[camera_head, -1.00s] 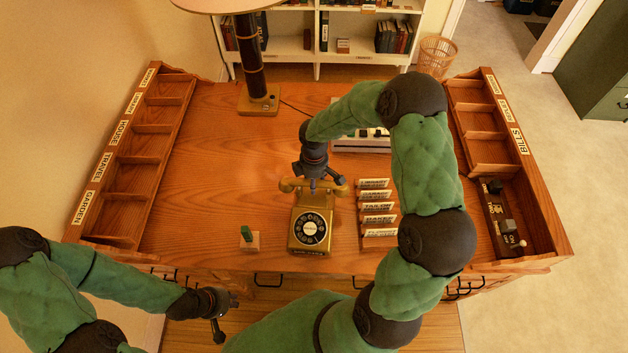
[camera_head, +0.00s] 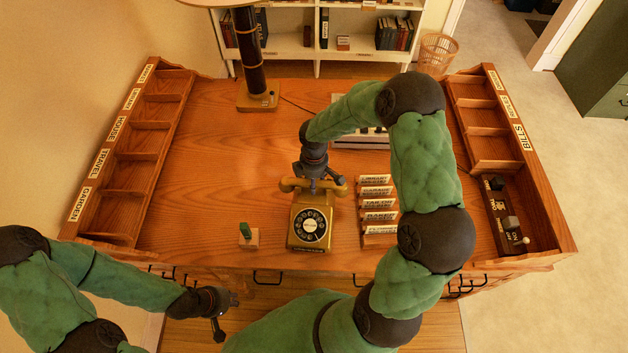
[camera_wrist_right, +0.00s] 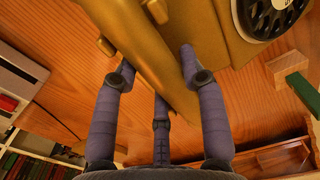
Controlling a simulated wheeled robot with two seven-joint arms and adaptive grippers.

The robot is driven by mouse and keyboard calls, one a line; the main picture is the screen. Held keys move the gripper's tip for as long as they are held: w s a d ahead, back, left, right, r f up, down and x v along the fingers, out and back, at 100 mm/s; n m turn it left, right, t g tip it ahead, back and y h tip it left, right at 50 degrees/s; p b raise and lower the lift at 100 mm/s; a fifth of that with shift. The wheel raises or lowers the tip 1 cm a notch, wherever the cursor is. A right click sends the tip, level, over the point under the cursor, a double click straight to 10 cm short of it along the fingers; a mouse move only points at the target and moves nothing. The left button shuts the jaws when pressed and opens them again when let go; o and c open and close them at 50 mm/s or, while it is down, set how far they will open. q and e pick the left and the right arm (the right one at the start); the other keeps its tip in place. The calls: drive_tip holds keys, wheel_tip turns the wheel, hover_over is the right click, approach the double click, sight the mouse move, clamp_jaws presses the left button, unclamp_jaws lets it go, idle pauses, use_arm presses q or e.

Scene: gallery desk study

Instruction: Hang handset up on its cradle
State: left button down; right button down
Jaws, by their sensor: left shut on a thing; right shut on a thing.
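The brass telephone (camera_head: 309,228) with a black dial stands upright near the front middle of the desk. The brass handset (camera_head: 341,190) lies crosswise at the top of the telephone, over the cradle area. My right gripper (camera_head: 319,181) comes from behind and above and is shut on the handset's middle. In the right wrist view the handset (camera_wrist_right: 145,45) passes between my gripper's fingers (camera_wrist_right: 157,66), close to the telephone body (camera_wrist_right: 222,28). I cannot tell whether the handset rests in the cradle. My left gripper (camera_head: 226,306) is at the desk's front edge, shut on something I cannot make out.
A small block with a green piece (camera_head: 248,238) stands left of the telephone. Labelled card holders (camera_head: 376,207) stand to its right, near my right arm. Pigeonhole racks line both desk sides. A lamp base (camera_head: 258,99) stands at the back. The desk's left middle is clear.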

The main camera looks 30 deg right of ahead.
drive_tip(key=c, duration=0.6)
unclamp_jaws()
drive_tip(key=shift+c, duration=0.2)
wheel_tip(320, 180, up, 12)
